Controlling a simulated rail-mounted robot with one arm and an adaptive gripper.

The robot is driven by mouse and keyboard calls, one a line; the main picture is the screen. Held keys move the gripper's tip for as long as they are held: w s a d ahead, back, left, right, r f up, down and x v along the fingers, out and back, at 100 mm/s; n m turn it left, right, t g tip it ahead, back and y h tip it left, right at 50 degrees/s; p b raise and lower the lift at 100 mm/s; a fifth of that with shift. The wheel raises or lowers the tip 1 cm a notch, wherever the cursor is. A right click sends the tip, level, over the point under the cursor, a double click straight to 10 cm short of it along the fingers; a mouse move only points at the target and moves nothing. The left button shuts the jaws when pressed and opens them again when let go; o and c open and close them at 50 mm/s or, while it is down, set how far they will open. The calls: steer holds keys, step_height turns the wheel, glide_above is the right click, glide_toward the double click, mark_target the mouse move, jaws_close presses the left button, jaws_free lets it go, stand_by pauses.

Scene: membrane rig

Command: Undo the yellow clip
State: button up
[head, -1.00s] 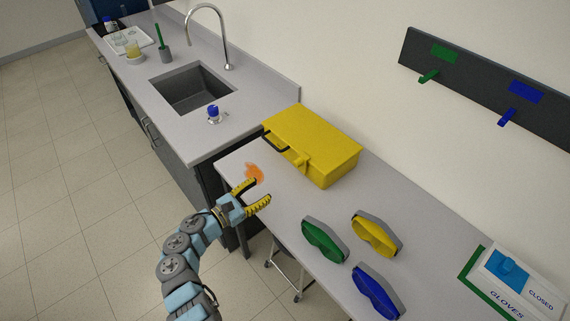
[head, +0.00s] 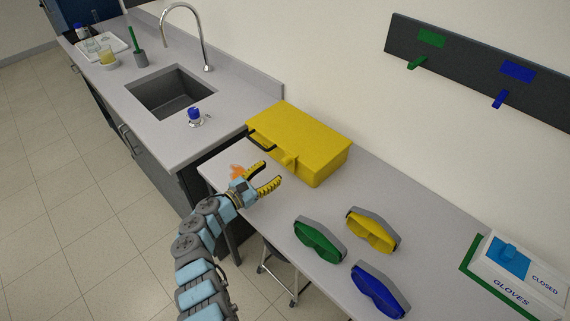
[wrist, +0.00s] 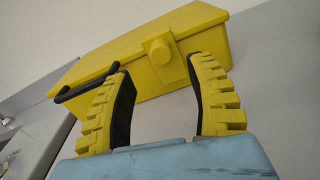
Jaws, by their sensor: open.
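A yellow case (head: 304,142) lies on the grey table against the wall, with its lid down. Its yellow clip (head: 289,160) is on the front face; in the wrist view the clip (wrist: 160,52) shows a round knob on a flat plate. A black handle (head: 261,140) is on the front, left of the clip. My gripper (head: 272,174) is open and empty, in front of the case and apart from it. In the wrist view my gripper's fingers (wrist: 166,100) stand either side below the clip, pointing toward it.
Green goggles (head: 318,240), yellow goggles (head: 370,232) and blue goggles (head: 380,287) lie on the table to the right. A glove box (head: 520,270) is at the far right. A blue-capped bottle (head: 195,117) stands by the sink (head: 172,92).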

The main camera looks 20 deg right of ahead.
mark_target(283, 163)
steer(key=b+x, duration=0.1)
steer(key=x, duration=0.2)
steer(key=b+x, duration=0.1)
steer(key=x, duration=0.1)
steer(key=shift+w+d+f, duration=0.2)
steer(key=shift+d, duration=0.15)
steer(key=shift+w+d+r+b, duration=0.15)
steer(key=shift+w+d+b, duration=0.15)
steer(key=shift+d, duration=0.35)
